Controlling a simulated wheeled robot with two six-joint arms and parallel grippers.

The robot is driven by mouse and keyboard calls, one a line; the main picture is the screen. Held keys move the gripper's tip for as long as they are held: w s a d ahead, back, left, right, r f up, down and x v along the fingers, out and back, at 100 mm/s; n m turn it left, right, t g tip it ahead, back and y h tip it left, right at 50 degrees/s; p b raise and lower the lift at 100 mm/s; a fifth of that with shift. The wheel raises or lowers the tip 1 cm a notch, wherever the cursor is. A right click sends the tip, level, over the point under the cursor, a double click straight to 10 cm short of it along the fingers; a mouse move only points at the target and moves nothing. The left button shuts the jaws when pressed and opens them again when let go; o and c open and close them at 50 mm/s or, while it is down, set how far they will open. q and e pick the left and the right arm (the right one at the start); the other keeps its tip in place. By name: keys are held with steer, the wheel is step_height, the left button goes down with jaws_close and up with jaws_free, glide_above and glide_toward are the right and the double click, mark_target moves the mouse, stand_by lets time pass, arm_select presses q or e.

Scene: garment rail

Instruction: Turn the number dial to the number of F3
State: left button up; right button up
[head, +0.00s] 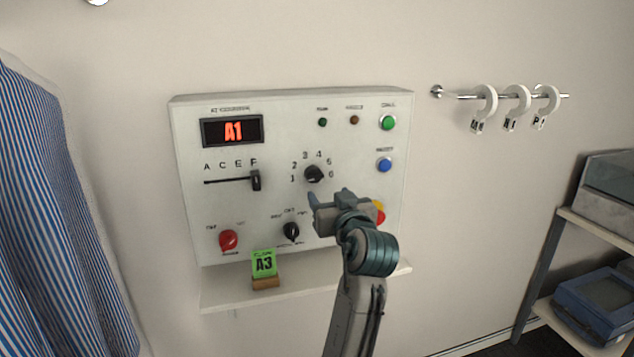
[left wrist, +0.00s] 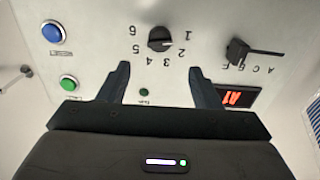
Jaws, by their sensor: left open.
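The number dial (head: 314,174) is a black round knob on a white control panel (head: 290,235), ringed by printed numbers. It also shows upside down in the left wrist view (left wrist: 159,39). Its pointer direction is too small to be sure of. The red display (head: 233,131) reads A1. The black letter slider (head: 256,180) stands at the F end of its slot. My left gripper (head: 329,195) is open and empty, just below the dial in the head view. In the left wrist view its fingers (left wrist: 158,72) are spread, with the dial beyond and between them, apart from it. My right gripper is not in view.
A green card reading A3 (head: 264,263) stands on the ledge (head: 225,293). A black selector knob (head: 291,231), a red knob (head: 228,240), and green (head: 388,123) and blue (head: 385,164) buttons surround the dial. A striped garment (head: 50,220) hangs left; a rail with rings (head: 515,95) is right.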

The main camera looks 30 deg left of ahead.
mark_target(316, 178)
arm_select(q)
steer(key=p+x, duration=0.3)
steer(key=x, duration=0.7)
steer(key=shift+w+a, duration=0.25)
steer(key=shift+w, duration=0.05)
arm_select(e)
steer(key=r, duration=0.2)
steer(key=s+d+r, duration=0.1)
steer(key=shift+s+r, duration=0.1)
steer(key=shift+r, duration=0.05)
arm_select(q)
steer(key=shift+c, duration=0.2)
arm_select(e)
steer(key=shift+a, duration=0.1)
arm_select(q)
steer(key=c, duration=0.7)
steer(key=shift+p, duration=0.3)
steer(key=shift+c, duration=0.9)
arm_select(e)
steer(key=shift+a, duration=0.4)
